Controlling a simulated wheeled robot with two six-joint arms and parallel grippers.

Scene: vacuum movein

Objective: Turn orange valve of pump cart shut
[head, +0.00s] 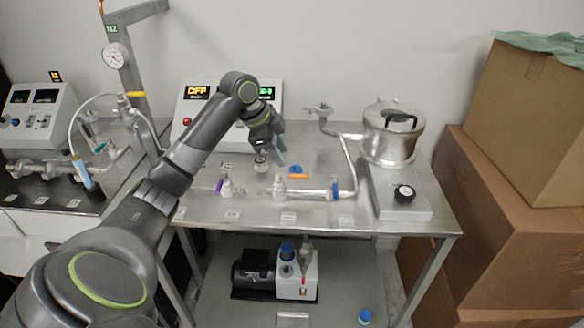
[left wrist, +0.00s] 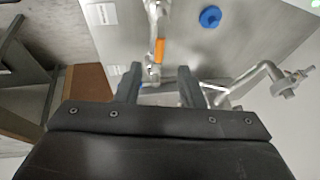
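The orange valve handle (head: 299,176) sits at the glass and metal pipework on top of the steel cart (head: 350,214). In the left wrist view the orange handle (left wrist: 160,50) lies along its pipe, ahead of my fingers. My left gripper (head: 272,161) hangs above the cart top, just left of the handle in the head view. In the left wrist view my left gripper (left wrist: 159,84) has its two fingers wide apart, with nothing held between them. I cannot tell its exact height over the handle. My right gripper is in neither view.
A blue cap (head: 296,168) lies close behind the handle. A steel vessel (head: 390,135) and a box with a black knob (head: 403,193) stand at right. A display unit (head: 193,108) stands behind my arm. Cardboard boxes (head: 510,215) block the right side.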

